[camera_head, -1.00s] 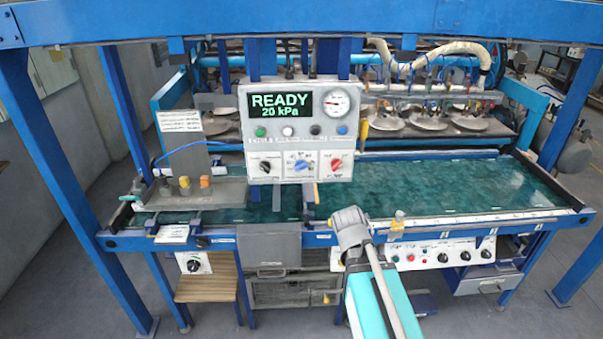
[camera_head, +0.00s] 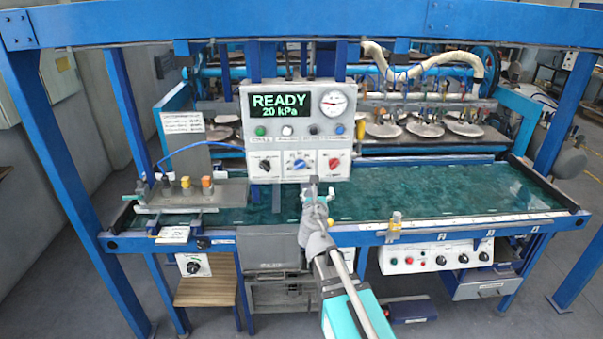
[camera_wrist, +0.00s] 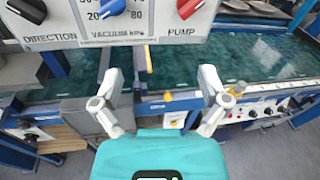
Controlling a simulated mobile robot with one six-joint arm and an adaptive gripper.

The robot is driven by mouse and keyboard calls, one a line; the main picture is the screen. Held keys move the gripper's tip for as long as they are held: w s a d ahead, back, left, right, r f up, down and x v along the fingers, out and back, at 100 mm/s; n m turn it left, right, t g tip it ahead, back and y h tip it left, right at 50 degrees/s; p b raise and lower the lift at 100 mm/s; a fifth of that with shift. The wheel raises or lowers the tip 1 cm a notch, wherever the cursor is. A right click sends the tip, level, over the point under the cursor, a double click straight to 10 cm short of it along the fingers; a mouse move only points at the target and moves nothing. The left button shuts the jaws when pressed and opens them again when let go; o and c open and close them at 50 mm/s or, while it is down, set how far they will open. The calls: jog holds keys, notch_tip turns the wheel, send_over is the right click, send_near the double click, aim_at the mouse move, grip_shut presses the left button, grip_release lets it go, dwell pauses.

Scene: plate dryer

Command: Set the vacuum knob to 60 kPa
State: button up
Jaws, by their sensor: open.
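The control panel (camera_head: 340,142) has a display reading READY and 20 kPa. The blue vacuum knob (camera_head: 298,163) is the middle of three knobs on its lower row; it also shows at the top of the wrist view (camera_wrist: 112,6), above the label VACUUM kPa, with 20 and 80 printed beside it. My gripper (camera_head: 316,190) is below the panel, in front of the green bed. In the wrist view, the two fingers of my gripper (camera_wrist: 158,88) are spread apart and empty, below the knob and not touching it.
The black direction knob (camera_wrist: 28,10) is left of the vacuum knob and the red pump knob (camera_wrist: 189,7) right of it. A round gauge (camera_head: 333,102) and several buttons sit above. The green bed (camera_head: 430,188) is clear to the right.

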jog(key=a+n+y, duration=0.1)
jog(key=n, duration=0.1)
jog(key=a+n+y, duration=0.1)
jog(key=a+n, duration=0.1)
jog(key=a+n+t+y, duration=0.1)
jog(key=n, duration=0.1)
jog(key=shift+s+a+r+n, duration=0.1)
jog(key=shift+a+r+n, duration=0.2)
jog(key=shift+a+r, duration=0.05)
